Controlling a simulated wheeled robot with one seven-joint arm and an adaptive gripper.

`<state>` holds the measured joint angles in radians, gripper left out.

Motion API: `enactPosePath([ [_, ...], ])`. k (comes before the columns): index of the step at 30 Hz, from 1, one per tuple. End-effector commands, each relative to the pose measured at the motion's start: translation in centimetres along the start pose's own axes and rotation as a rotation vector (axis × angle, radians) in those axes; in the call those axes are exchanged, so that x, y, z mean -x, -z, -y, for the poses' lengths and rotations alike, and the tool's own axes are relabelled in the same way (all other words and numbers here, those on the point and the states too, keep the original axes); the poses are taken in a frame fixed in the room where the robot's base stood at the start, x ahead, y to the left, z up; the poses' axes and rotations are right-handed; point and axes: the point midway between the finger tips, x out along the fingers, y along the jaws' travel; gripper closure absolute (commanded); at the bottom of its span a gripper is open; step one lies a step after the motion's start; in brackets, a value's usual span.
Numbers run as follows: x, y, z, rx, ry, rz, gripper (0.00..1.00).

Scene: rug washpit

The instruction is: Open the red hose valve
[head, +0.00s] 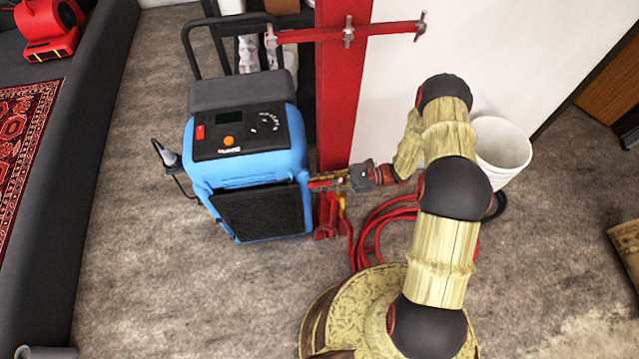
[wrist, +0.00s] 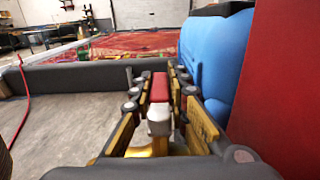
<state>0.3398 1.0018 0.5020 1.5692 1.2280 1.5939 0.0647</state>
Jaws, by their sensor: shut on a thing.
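The red hose valve's lever handle (wrist: 159,86) shows in the wrist view, with a pale metal shank below it and a brass part (wrist: 150,148) at the bottom of the picture. My gripper (wrist: 161,78) has its two fingers on either side of the handle and is shut on it. In the head view my gripper (head: 328,181) reaches left, in front of the red post (head: 341,120) and close to the blue machine. The handle is too small and covered there to read its angle well.
The blue machine (head: 247,170) stands directly left of my gripper. A coiled red hose (head: 375,225) lies on the floor below my arm. A white bucket (head: 502,150) stands right of my arm. A dark pit wall (head: 85,150) runs along the left, with open floor before it.

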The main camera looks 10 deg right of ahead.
Motion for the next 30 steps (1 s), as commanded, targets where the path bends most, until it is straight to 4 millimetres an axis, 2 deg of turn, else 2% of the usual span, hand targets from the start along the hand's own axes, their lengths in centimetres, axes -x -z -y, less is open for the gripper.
enactPosePath([
  [11,0.0,0.1,-0.1,0.002,-0.027,0.001,1.00],
  [22,0.4,0.1,-2.3,0.004,-0.366,0.001,1.00],
  [30,0.6,0.0,-2.8,0.000,-0.418,0.000,1.00],
])
